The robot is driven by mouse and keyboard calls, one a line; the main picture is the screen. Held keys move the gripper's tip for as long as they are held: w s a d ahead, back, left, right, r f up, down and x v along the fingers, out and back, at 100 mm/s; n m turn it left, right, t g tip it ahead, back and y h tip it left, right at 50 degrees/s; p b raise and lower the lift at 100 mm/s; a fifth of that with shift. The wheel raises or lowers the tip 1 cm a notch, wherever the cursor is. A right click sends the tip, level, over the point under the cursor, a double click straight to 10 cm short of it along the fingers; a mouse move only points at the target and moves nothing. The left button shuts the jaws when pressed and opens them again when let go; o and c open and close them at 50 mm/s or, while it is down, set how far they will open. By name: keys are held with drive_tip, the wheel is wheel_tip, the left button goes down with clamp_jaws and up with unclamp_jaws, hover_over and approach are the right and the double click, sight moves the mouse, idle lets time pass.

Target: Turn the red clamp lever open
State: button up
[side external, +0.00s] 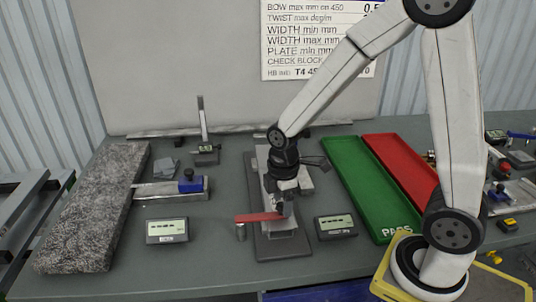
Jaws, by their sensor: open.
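The red clamp lever (259,217) lies level across the front part of a grey fixture plate (291,249), pointing left. My gripper (283,208) points down over the fixture at the lever's right end. The jaws are open, and one finger is close to the lever. The picture is too small to tell whether they touch. My gripper and wrist hide part of the fixture behind the lever.
Digital readouts stand left (167,230) and right (335,226) of the fixture. A granite block (97,205) and a blue-topped gauge (191,185) are further left. A green tray (372,190) and a red tray (404,168) lie right. Bare table shows in front of the left readout.

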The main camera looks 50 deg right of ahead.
clamp_jaws()
idle(1.4)
